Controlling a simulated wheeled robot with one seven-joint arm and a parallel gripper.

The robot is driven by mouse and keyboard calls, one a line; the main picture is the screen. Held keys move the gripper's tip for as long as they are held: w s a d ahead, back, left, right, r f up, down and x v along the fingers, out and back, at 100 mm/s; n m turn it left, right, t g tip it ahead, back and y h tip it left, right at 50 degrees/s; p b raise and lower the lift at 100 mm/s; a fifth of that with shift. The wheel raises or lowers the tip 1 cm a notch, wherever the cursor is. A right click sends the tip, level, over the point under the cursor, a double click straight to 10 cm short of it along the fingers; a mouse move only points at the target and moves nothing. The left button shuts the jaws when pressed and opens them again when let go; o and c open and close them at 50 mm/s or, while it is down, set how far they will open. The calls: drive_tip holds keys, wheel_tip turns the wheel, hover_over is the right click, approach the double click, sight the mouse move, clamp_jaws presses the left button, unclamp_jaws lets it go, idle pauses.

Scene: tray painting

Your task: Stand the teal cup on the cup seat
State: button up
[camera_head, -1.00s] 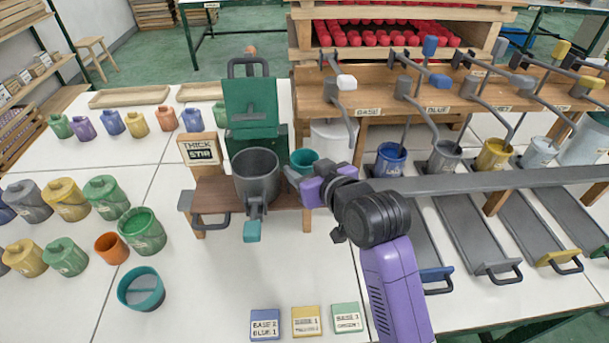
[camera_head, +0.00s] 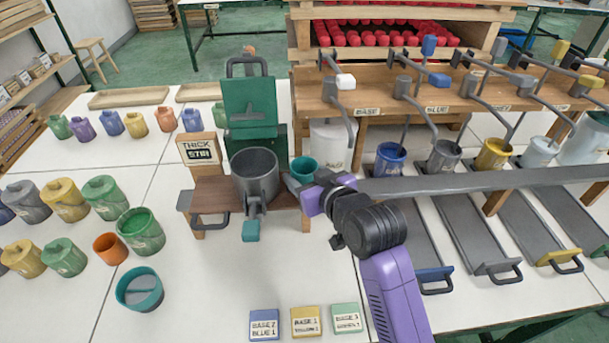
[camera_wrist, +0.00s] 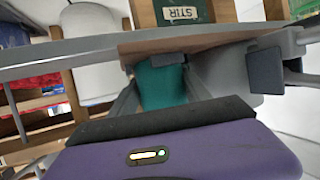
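The teal cup (camera_head: 305,165) is upright just right of the dark grey pot (camera_head: 254,176). My gripper (camera_head: 301,183) reaches it from the front right and is shut on it. In the wrist view the teal cup (camera_wrist: 162,88) sits between both fingers, with its upper part hidden behind a brown board edge. Its underside is hidden, so I cannot tell whether it touches anything below. I cannot single out the cup seat for sure; the brown wooden stand (camera_head: 206,196) under the pot is close left of the cup.
A white base container (camera_head: 329,145) stands just behind the cup. A grey rail (camera_head: 480,181) runs right from my wrist. Blue (camera_head: 391,160) and yellow (camera_head: 493,154) pots stand at the right. An open teal-rimmed container (camera_head: 140,290) is at the front left.

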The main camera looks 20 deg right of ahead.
drive_tip(key=shift+s+a+f, duration=0.15)
drive_tip(key=shift+f, duration=0.5)
drive_tip(key=shift+r, duration=0.3)
drive_tip(key=shift+s+r, duration=0.2)
drive_tip(key=v, duration=1.1)
drive_tip(key=shift+r, duration=0.5)
drive_tip(key=shift+s, duration=0.1)
drive_tip(key=s+d+f+h, duration=0.1)
drive_tip(key=s+f, duration=0.4)
drive_tip(key=s, duration=0.6)
drive_tip(key=s+f, duration=0.5)
drive_tip(key=s, duration=0.7)
drive_tip(key=s+a+r+t, duration=0.1)
drive_tip(key=s+r, duration=0.1)
drive_tip(key=s, duration=0.7)
drive_tip(key=shift+s+a+r+m, duration=0.3)
drive_tip(key=shift+m, duration=0.1)
